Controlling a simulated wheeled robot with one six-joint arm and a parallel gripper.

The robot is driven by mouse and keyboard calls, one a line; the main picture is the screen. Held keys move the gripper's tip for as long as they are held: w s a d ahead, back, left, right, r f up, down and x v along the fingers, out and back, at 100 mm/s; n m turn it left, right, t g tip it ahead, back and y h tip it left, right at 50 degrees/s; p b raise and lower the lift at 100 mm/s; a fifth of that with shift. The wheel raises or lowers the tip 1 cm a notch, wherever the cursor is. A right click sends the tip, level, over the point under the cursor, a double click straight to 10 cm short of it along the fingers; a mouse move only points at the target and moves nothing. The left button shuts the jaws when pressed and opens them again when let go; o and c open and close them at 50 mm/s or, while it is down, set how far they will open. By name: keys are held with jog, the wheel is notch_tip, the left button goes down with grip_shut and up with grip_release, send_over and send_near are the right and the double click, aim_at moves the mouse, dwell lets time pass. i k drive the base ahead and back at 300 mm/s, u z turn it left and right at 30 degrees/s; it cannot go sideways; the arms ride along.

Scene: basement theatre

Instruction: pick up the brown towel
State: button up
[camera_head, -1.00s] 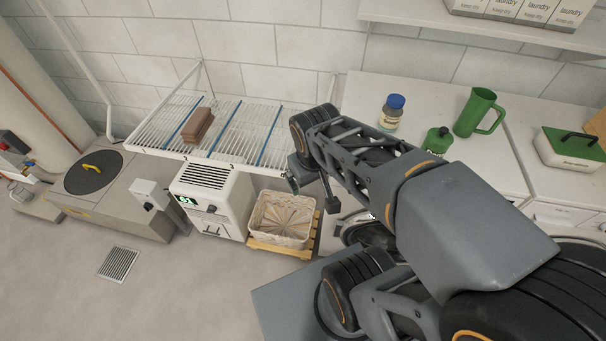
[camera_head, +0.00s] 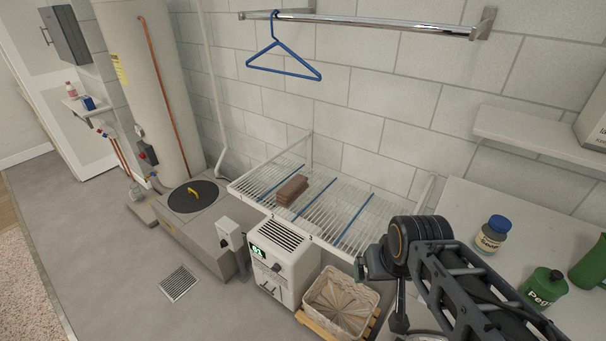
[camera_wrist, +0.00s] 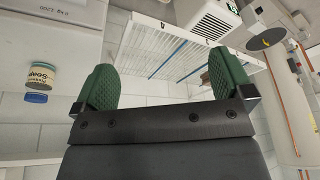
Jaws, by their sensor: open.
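The brown towel (camera_head: 291,190) lies folded on the white wire drying rack (camera_head: 345,228), left of its middle, in the head view. My gripper (camera_wrist: 165,82) shows in the wrist view with its two green pads wide apart and nothing between them. The rack also shows past the pads in the wrist view (camera_wrist: 148,52), upside down.
A white dehumidifier (camera_head: 284,262) and a wicker basket (camera_head: 342,303) stand below the rack. A blue hanger (camera_head: 284,70) hangs from a rail above. A blue-capped jar (camera_head: 493,234) and green containers stand on the counter at right. A sump lid (camera_head: 193,196) is at left.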

aim_at(287, 194)
jog(key=u, duration=2.1)
jog(key=i, duration=2.75)
jog(key=z, duration=3.55)
